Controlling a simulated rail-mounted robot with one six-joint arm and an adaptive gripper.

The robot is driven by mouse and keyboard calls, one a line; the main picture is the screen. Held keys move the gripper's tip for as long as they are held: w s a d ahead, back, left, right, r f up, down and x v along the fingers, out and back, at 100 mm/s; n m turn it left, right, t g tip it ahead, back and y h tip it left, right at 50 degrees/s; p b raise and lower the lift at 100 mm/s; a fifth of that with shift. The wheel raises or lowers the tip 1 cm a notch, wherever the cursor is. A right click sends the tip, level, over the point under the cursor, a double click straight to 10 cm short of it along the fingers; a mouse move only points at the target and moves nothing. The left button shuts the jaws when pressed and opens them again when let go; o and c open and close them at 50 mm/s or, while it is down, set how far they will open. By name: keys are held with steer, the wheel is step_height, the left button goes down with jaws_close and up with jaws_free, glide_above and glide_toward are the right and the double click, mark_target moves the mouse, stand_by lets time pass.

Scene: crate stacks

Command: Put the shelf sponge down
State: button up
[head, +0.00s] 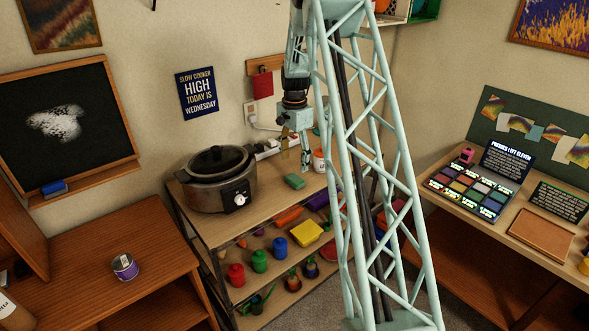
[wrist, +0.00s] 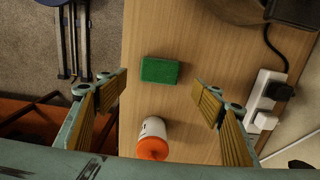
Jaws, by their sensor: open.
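A green sponge (head: 294,181) lies flat on the top board of the wooden shelf (head: 264,200), right of the slow cooker. In the wrist view the sponge (wrist: 160,70) lies on bare wood, ahead of the fingertips and touched by neither. My gripper (head: 305,168) is above the shelf top, a little right of the sponge. In the wrist view my gripper (wrist: 162,88) is open and empty, its two fingers wide apart.
A slow cooker (head: 217,180) stands at left. A power strip (wrist: 266,100) with plugs lies along the wall side.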

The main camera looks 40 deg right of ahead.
steer(key=shift+r, duration=1.3)
steer(key=shift+r, duration=0.15)
